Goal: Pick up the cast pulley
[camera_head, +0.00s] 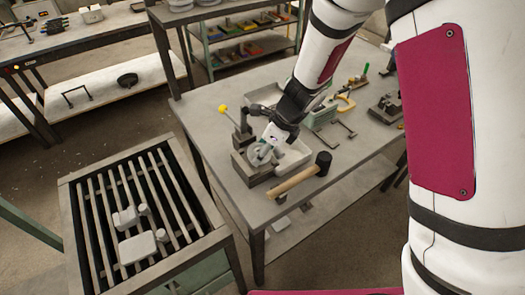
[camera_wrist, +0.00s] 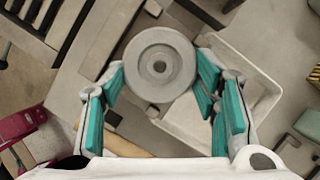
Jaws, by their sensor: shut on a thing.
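The cast pulley (camera_wrist: 160,60) is a round grey disc with a raised rim and a central hole, seen face-on in the wrist view. My gripper (camera_wrist: 160,80) has its teal-padded fingers on either side of the pulley and is shut on it. In the head view my gripper (camera_head: 266,150) is at the near left part of the workbench, over a grey metal fixture. The pulley (camera_head: 257,154) shows there only as a small grey shape, partly hidden by the gripper. I cannot tell whether it still touches the fixture.
A wooden-handled mallet (camera_head: 300,178) lies in front. A slatted grate table (camera_head: 143,216) with pale cast parts stands at left. Tools crowd the bench's far right.

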